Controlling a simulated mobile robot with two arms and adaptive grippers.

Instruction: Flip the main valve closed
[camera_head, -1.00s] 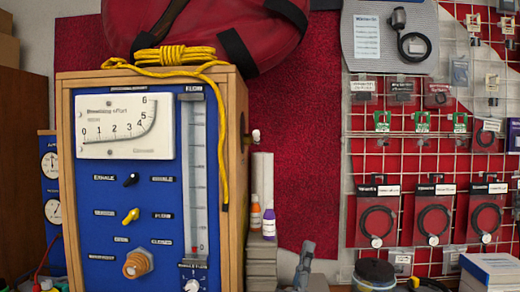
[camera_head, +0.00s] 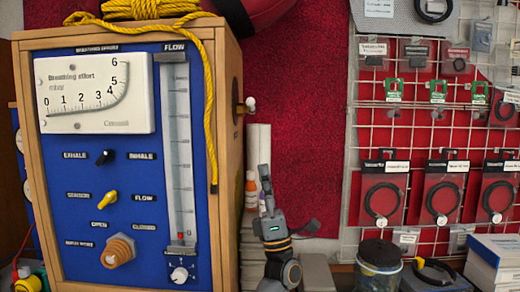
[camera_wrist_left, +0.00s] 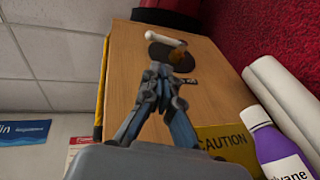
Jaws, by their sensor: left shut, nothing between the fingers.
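The blue-fronted test bench (camera_head: 140,235) in a wooden case stands at the left. On its right side wall is a valve with a white-tipped lever (camera_head: 249,104); in the left wrist view the white lever (camera_wrist_left: 165,38) lies in front of a dark round disc. My left gripper (camera_head: 264,172) points up beside that wall, below and slightly right of the lever in the head view. In the left wrist view its fingers (camera_wrist_left: 163,75) are shut and empty, apparently apart from the lever. My right gripper is not in view.
Orange and purple bottles (camera_wrist_left: 283,150) and white rolls (camera_wrist_left: 285,85) stand close beside the wall. Yellow rope (camera_head: 212,125) hangs at the case's front corner. A jar (camera_head: 380,265) and boxes (camera_head: 495,260) stand at the right.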

